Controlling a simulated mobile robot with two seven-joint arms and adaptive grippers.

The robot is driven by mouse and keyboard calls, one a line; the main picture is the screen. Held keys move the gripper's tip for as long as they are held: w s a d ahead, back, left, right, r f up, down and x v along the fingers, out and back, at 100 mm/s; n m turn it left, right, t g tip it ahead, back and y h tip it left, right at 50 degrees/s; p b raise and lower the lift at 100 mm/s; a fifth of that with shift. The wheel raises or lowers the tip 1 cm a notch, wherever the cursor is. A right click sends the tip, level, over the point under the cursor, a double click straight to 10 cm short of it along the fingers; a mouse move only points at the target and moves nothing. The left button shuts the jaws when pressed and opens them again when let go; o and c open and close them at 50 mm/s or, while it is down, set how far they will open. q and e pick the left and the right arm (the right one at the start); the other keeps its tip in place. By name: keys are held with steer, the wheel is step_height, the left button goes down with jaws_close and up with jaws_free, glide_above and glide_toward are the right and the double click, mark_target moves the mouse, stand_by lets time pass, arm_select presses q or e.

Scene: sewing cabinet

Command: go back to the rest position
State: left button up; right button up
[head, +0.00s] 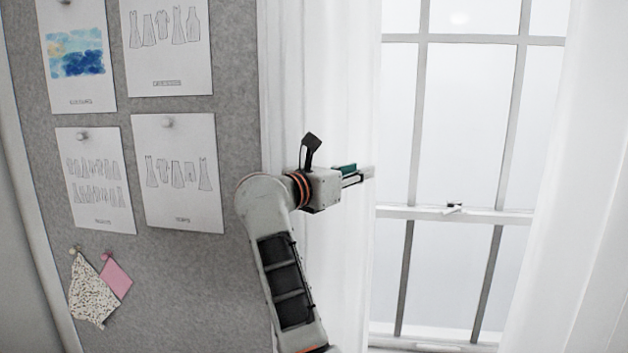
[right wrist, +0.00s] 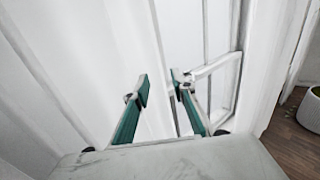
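My right gripper (head: 362,175) is raised in front of the white curtain, pointing right toward the window. In the right wrist view its two green-padded fingers (right wrist: 159,86) stand apart with nothing between them. My right arm comes up from the bottom of the head view and bends at the top. My left gripper is in neither view.
A grey pinboard (head: 237,130) with pinned drawings and fabric swatches is on the left. A white curtain (head: 345,60) hangs beside the window (head: 455,130). In the right wrist view, a white pot (right wrist: 309,117) stands at the right edge, near a wooden floor (right wrist: 296,145).

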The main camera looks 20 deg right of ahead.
steer(key=s+a+f+m+t+y+p, duration=0.1)
steer(key=s+a+f+m+t+y, duration=0.2)
steer(key=a+f+m+t+y, duration=0.5)
steer(key=s+a+f+m+t+y+p, duration=0.2)
steer(key=a+f+m+y, duration=0.1)
steer(key=f+m, duration=0.85)
steer(key=s+a+f+m+t+y+p, duration=0.1)
steer(key=s+a+f+m+t+y, duration=0.2)
steer(key=a+f+m+t+y, duration=0.5)
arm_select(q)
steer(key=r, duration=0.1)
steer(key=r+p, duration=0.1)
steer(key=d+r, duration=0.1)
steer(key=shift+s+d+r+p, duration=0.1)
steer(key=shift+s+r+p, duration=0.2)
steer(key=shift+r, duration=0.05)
arm_select(e)
steer(key=s+f+n+g, duration=0.4)
steer(key=s+f+g, duration=0.3)
steer(key=s+f, duration=0.6)
steer(key=s+f+n+g, duration=0.5)
steer(key=s+f, duration=0.7)
steer(key=f, duration=0.5)
steer(key=shift+s+d+f+g, duration=0.2)
steer(key=shift+s+g, duration=0.15)
steer(key=shift+g, duration=0.55)
